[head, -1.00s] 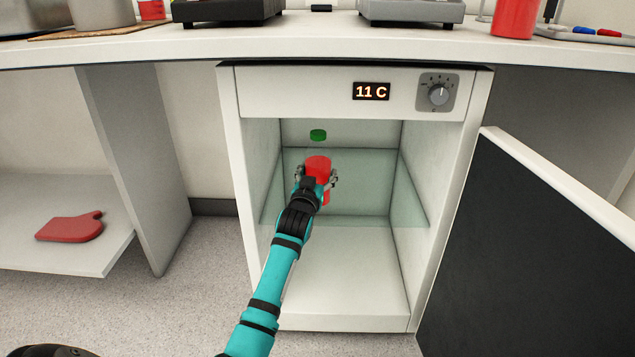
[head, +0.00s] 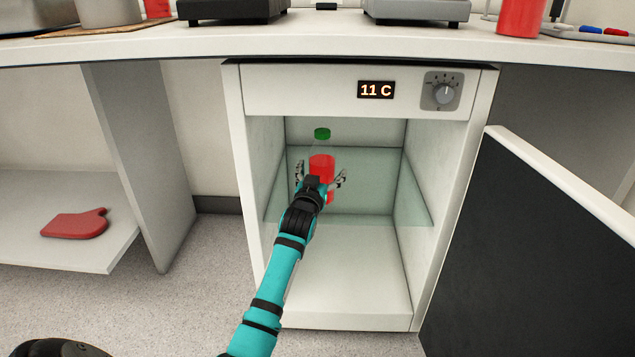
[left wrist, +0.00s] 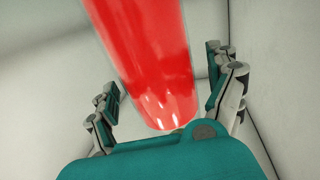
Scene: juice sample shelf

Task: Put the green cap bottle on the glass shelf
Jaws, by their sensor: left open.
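The green cap bottle (head: 321,162) holds red juice and stands upright inside the open fridge, at the glass shelf (head: 370,184). My left gripper (head: 321,178) is open, with its fingers spread on either side of the bottle and apart from it. In the left wrist view, the red bottle (left wrist: 150,65) fills the middle between the open fingers of my left gripper (left wrist: 165,100). The gripper hides the bottle's lower part in the head view. My right gripper is not in view.
The fridge door (head: 540,240) stands open at the right. The fridge's side walls are close around my left arm. The fridge floor (head: 350,275) is bare. A red mitt (head: 75,224) lies on a low shelf at the left. The counter (head: 320,35) runs above.

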